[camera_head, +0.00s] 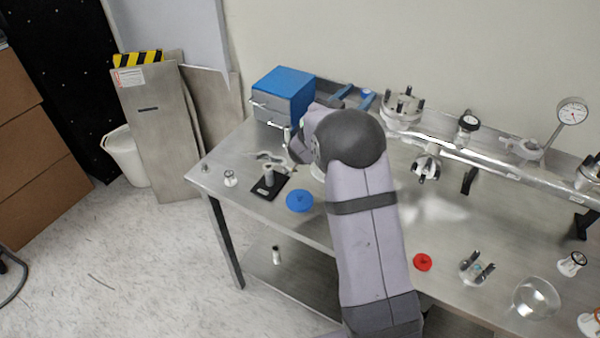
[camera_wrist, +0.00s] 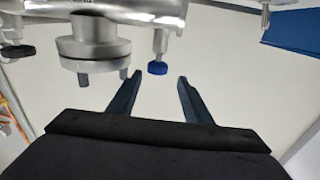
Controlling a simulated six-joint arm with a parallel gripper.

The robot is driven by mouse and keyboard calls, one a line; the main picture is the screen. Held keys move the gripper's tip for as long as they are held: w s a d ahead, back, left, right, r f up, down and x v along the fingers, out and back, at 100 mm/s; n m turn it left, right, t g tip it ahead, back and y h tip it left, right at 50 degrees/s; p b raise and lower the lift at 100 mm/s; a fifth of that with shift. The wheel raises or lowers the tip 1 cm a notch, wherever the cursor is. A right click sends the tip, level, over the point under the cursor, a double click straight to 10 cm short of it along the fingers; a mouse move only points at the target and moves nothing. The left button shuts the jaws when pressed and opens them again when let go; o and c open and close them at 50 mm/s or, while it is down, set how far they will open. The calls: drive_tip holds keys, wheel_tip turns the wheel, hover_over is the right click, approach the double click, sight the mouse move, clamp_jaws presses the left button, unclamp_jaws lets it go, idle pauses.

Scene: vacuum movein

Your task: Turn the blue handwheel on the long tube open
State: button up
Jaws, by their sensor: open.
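The blue handwheel (camera_wrist: 157,68) is small and sits on the end of a short metal stem below the long tube (camera_wrist: 140,8) in the wrist view. My gripper (camera_wrist: 160,76) is open and empty. Its two dark blue fingertips lie to either side of the handwheel in the picture, with a gap on both sides. I cannot tell whether the fingers are level with it in depth. In the head view the long metal tube (camera_head: 500,163) runs along the back of the table. There my arm hides the handwheel, and my fingers are not clearly visible.
A round flange with bolts (camera_wrist: 92,48) and a black knob (camera_wrist: 17,51) are left of the handwheel. A blue box (camera_head: 284,95) stands at the table's back left. A blue disc (camera_head: 300,201), a red disc (camera_head: 423,262) and a glass bowl (camera_head: 536,298) lie nearer the front.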

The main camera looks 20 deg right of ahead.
drive_tip(key=shift+d+n+t+y, duration=0.5)
drive_tip(key=shift+n+t, duration=0.1)
drive_tip(key=shift+s+d+f+n+t+y+b, duration=0.2)
drive_tip(key=shift+n+t+y+b, duration=0.1)
drive_tip(key=shift+n+y, duration=0.15)
drive_tip(key=shift+s+d+f+n+t+y+b, duration=0.1)
drive_tip(key=shift+d+n+t+y+b, duration=0.1)
drive_tip(key=shift+n+t+y+b, duration=0.2)
drive_tip(key=p+x, duration=0.3)
drive_tip(key=x, duration=0.5)
drive_tip(key=s+a+f+m+g+y+p, duration=0.1)
drive_tip(key=s+a+f+m+g+y, duration=0.1)
drive_tip(key=s+a+y, duration=0.4)
drive_tip(key=s+a+f+m+g+y+p, duration=0.2)
drive_tip(key=s+a+f+m+g+y, duration=0.1)
drive_tip(key=s+a, duration=1.3)
drive_tip(key=shift+s+a+f+g+y, duration=0.35)
drive_tip(key=shift+a+g+y, duration=0.75)
drive_tip(key=shift+a, duration=1.7)
